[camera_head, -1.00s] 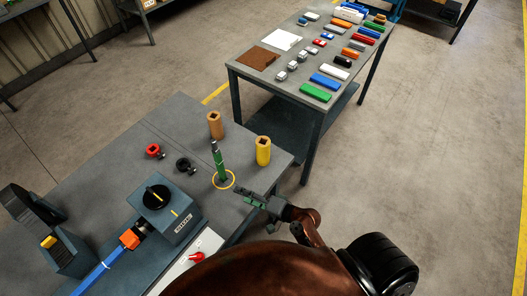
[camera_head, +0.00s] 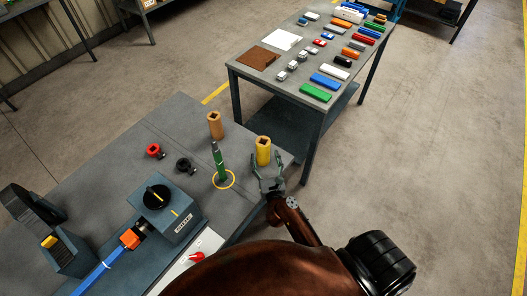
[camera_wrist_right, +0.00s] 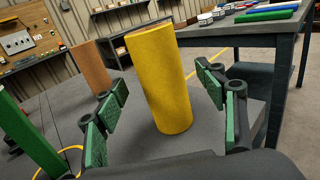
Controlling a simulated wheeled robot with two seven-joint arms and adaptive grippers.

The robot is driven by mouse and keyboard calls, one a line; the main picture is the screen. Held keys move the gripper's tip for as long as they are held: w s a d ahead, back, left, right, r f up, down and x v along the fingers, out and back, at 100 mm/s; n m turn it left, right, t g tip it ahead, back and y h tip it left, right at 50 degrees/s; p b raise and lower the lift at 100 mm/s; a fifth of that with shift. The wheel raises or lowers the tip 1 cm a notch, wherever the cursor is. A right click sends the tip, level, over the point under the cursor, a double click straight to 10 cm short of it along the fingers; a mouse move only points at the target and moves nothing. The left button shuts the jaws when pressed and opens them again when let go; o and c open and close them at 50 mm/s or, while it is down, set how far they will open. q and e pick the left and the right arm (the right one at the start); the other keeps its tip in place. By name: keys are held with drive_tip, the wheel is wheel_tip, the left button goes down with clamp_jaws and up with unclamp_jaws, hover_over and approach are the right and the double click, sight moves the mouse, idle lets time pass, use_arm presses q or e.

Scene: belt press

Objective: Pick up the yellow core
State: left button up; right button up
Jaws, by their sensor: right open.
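The yellow core (camera_head: 263,148) is an upright cylinder with a dark hole in its top, standing near the right corner of the near grey table. My right gripper (camera_head: 267,170) is open at its near side, with its fingers pointing at it. In the right wrist view the yellow core (camera_wrist_right: 160,80) stands between the green-padded fingers of my right gripper (camera_wrist_right: 160,110), with a gap on each side. It leans slightly in that tilted view. My left gripper is not in view.
A green post (camera_head: 218,160) stands in a yellow ring (camera_head: 224,180) just left of my right gripper. A tan core (camera_head: 215,124) stands behind it. Black and red (camera_head: 154,151) small parts lie further left. A second table (camera_head: 240,72) stands beyond.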

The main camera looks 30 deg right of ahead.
drive_tip(key=x, duration=0.4)
drive_tip(key=shift+w+d, duration=0.15)
drive_tip(key=shift+w, duration=0.2)
drive_tip(key=shift+r, duration=0.1)
drive_tip(key=shift+c, duration=0.5)
drive_tip(key=c, duration=1.4)
